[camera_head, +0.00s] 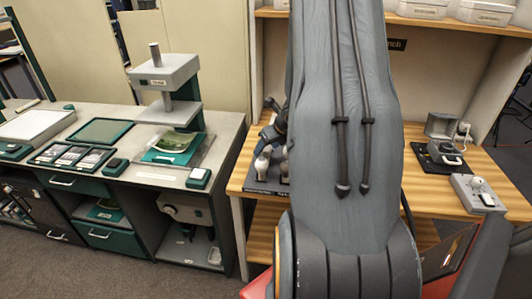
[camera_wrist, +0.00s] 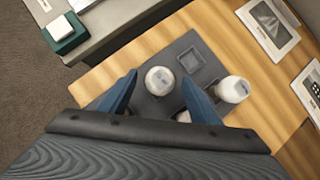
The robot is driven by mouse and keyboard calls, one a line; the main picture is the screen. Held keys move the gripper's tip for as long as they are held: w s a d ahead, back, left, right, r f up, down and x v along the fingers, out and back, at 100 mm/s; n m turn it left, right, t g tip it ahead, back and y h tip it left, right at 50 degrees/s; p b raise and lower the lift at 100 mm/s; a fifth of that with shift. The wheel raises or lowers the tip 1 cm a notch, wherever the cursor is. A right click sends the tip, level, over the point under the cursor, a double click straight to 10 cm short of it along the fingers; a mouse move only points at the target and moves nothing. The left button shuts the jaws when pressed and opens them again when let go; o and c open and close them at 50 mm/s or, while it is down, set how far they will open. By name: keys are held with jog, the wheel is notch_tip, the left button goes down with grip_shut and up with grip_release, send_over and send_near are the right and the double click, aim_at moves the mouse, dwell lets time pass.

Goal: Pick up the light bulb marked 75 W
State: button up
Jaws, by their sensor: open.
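In the wrist view, a white bulb (camera_wrist: 160,80) stands on a dark grey holder (camera_wrist: 180,46) between the spread blue fingers of my gripper (camera_wrist: 158,78). My gripper is open, and I cannot tell whether a finger touches the bulb. A second white bulb (camera_wrist: 232,90) is to the right, outside the fingers. Part of another white thing (camera_wrist: 184,116), perhaps a bulb, is mostly hidden by my gripper. Small marks on the bulbs are too blurred to read, so I cannot tell which is 75 W. In the head view, a bulb (camera_head: 261,168) shows left of my arm.
The holder has an empty square recess at its back. The wooden table (camera_wrist: 130,65) also bears framed cards (camera_wrist: 268,24) at the right. A grey bench (camera_head: 225,130) with a green-based white block (camera_wrist: 62,28) stands to the left. Devices (camera_head: 478,192) stand on the table's right side.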

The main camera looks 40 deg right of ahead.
jog(key=c, duration=1.1)
jog(key=shift+r, duration=0.15)
